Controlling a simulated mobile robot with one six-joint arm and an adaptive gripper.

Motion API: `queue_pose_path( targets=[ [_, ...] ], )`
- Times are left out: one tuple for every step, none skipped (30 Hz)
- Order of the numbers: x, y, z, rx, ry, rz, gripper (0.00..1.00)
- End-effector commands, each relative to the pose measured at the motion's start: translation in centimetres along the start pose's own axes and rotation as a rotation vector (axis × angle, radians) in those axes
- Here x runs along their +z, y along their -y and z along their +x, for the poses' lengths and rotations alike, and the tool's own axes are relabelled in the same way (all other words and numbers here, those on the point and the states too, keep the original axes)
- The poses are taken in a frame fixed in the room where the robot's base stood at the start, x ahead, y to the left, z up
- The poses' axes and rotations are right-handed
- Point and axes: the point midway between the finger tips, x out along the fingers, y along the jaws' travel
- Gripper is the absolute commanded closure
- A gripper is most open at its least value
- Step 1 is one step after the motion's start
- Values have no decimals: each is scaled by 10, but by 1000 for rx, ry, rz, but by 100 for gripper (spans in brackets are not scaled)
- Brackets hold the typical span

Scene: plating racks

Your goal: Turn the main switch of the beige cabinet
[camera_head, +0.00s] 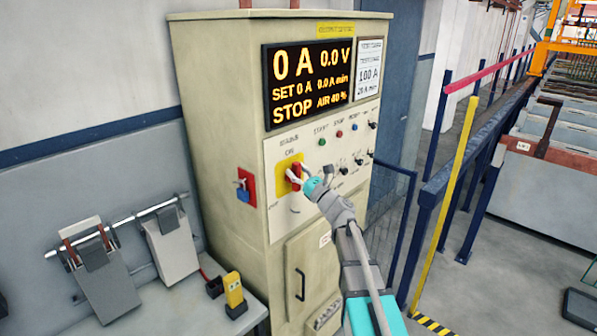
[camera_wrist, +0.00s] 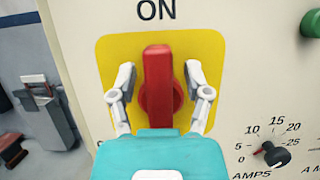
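The beige cabinet (camera_head: 215,85) stands in the middle of the head view. Its main switch is a red handle (camera_wrist: 157,62) on a round red base over a yellow plate (camera_wrist: 117,50). The handle stands upright, its upper end toward the word ON. My gripper (camera_wrist: 158,82) is open, one finger on each side of the handle. In the wrist view a gap shows between each finger and the handle. In the head view my gripper (camera_head: 299,182) is at the cabinet front and partly covers the switch (camera_head: 296,170).
An AMPS knob (camera_wrist: 274,155) is right of the plate. A lit display (camera_head: 308,80) and several small buttons and knobs are above and right of the switch. A red plate with a blue padlock (camera_head: 244,190) is on the cabinet's left side. A railing (camera_head: 427,200) stands to the right.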

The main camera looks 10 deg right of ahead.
Motion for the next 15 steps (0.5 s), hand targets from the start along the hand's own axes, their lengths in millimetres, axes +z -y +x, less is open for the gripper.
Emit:
queue_pose_path(
  targets=[
    [0, 0, 0, 0, 0, 0, 53],
    [0, 0, 0, 0, 0, 0, 58],
    [0, 0, 0, 0, 0, 0, 66],
    [0, 0, 0, 0, 0, 0, 71],
    [0, 0, 0, 0, 0, 0, 77],
    [0, 0, 0, 0, 0, 0, 84],
    [0, 0, 0, 0, 0, 0, 90],
    [0, 0, 0, 0, 0, 0, 96],
    [0, 0, 0, 0, 0, 0, 100],
    [0, 0, 0, 0, 0, 0, 100],
    [0, 0, 0, 0, 0, 0, 100],
    [2, 7, -4, -1, 0, 0, 100],
    [1, 4, -2, -1, 0, 0, 100],
    [1, 3, -2, -1, 0, 0, 100],
    [1, 2, -1, -1, 0, -1, 100]
  ],
)
